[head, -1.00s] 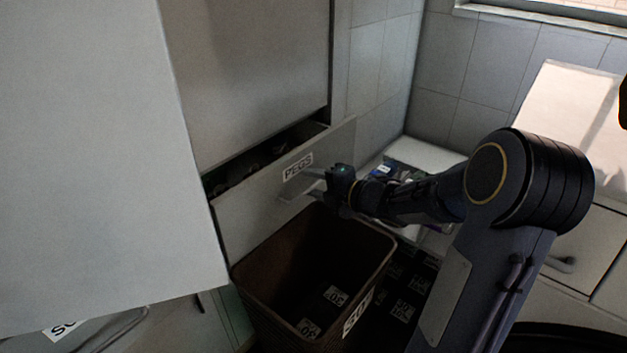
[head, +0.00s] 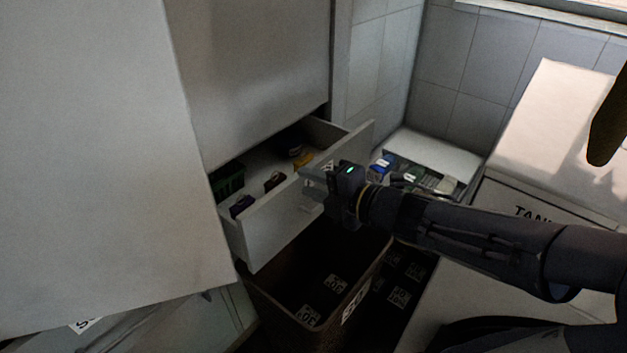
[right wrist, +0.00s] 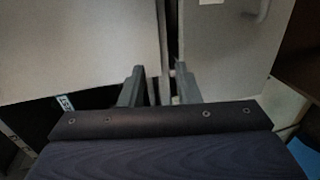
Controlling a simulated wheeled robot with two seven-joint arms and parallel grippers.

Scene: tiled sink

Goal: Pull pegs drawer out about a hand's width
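The pegs drawer (head: 262,228) stands open in the head view, below a tall pale cabinet front. Its inside shows a green basket and several small dark and yellow items. Its label is mostly hidden behind my right gripper. My right gripper (head: 318,186) is at the drawer's front, with its fingers on either side of the handle (head: 306,207) and appearing shut on it. In the right wrist view the two fingers (right wrist: 158,82) stand a little apart, with thin bars between them. My left gripper is not in view.
A brown bin (head: 262,290) with labels inside stands below the drawer. An open compartment (head: 432,150) with small packages lies behind my right forearm. A pale box lettered "TAN" (head: 535,195) is at right. A large pale panel (head: 95,170) fills the left.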

